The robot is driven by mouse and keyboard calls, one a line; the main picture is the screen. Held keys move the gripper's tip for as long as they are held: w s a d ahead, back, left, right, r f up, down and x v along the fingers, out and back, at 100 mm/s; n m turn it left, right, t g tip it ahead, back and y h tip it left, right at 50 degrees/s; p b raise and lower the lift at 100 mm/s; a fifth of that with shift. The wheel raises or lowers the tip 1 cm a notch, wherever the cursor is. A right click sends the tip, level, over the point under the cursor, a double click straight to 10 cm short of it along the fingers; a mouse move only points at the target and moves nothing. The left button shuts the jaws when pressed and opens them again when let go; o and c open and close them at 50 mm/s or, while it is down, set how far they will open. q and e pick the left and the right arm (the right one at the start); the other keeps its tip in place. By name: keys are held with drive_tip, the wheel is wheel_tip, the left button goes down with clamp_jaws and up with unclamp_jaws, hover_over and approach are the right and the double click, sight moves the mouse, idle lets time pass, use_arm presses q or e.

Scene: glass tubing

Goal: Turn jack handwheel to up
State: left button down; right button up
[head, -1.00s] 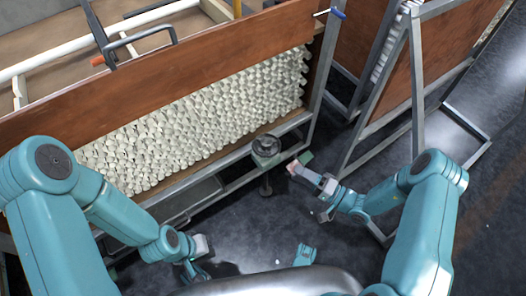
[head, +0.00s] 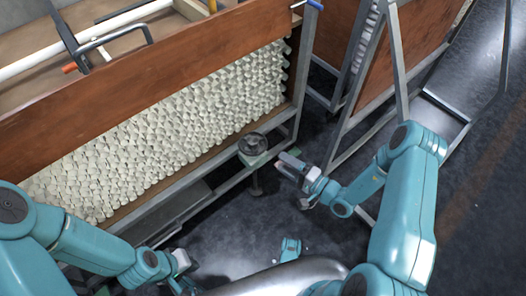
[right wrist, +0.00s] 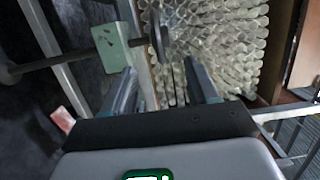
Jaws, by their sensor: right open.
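The jack handwheel (head: 253,143) is a dark round wheel on a pale green block, by the lower rail near the right end of the tubing rack. In the right wrist view the handwheel (right wrist: 157,45) shows nearly edge-on beside the green block (right wrist: 112,42). My right gripper (head: 287,163) is open and empty, just right of the handwheel and apart from it. In the right wrist view its two fingers (right wrist: 162,82) stand either side of the wheel's line, with the wheel beyond them. My left gripper (head: 182,268) is low at left, far from the wheel; its jaws are unclear.
The rack (head: 130,75) has brown panels and pale stacked glass tubes (head: 190,120). A grey-framed stand (head: 400,70) is at the right. A small teal piece (head: 291,248) shows near the bottom centre. Dark floor (head: 235,225) lies open below the rack.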

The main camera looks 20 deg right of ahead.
sight(264, 150)
drive_tip(key=b+x, duration=0.2)
drive_tip(key=x, duration=0.7)
drive_tip(key=shift+a, duration=0.1)
